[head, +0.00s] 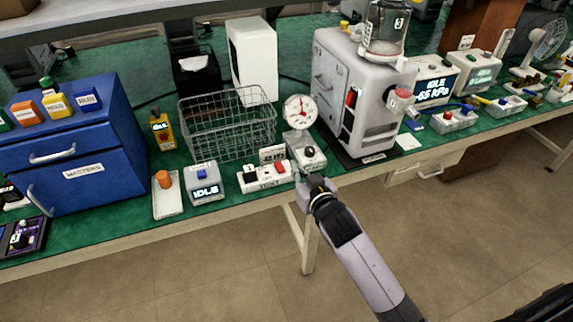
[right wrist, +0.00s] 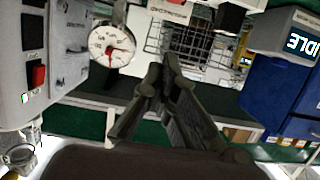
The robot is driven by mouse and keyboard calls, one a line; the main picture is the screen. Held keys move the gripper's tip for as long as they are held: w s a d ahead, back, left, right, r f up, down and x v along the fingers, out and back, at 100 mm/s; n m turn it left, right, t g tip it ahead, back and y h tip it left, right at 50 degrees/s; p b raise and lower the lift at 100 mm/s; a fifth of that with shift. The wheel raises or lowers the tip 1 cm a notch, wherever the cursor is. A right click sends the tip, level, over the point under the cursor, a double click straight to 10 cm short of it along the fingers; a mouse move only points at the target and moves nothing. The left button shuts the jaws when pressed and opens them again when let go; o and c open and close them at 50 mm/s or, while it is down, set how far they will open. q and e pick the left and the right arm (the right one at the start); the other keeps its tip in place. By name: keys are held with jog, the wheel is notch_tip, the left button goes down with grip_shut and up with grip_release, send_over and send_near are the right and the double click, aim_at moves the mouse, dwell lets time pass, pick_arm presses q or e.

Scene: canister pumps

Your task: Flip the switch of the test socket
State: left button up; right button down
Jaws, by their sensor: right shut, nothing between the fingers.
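The test socket (head: 264,184) is a white strip at the front edge of the green bench in the head view. It has a black block (head: 250,173) on its left part and a red switch (head: 281,167) on its right part. I cannot tell which way the switch is tipped. My right gripper (head: 305,179) is just right of the strip's right end, near the bench edge, apart from the switch. In the right wrist view its fingers (right wrist: 163,80) are shut and empty. My left gripper is not in view.
A pressure gauge (head: 300,112) on a stand with a black knob (head: 309,152) is just behind the gripper. A wire basket (head: 230,130) stands behind the strip. An IDLE box (head: 205,184) is to its left, and a large white machine (head: 362,90) to the right.

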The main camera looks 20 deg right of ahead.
send_over(280, 168)
jog(key=s+d, duration=0.1)
jog(key=s, duration=0.1)
notch_tip(280, 168, down, 2)
jog(key=shift+s+f+p, duration=0.1)
jog(key=shift+f+p, duration=0.1)
jog(key=shift+p, duration=0.15)
notch_tip(280, 168, down, 3)
jog(key=shift+r, duration=0.1)
jog(key=shift+f, duration=0.7)
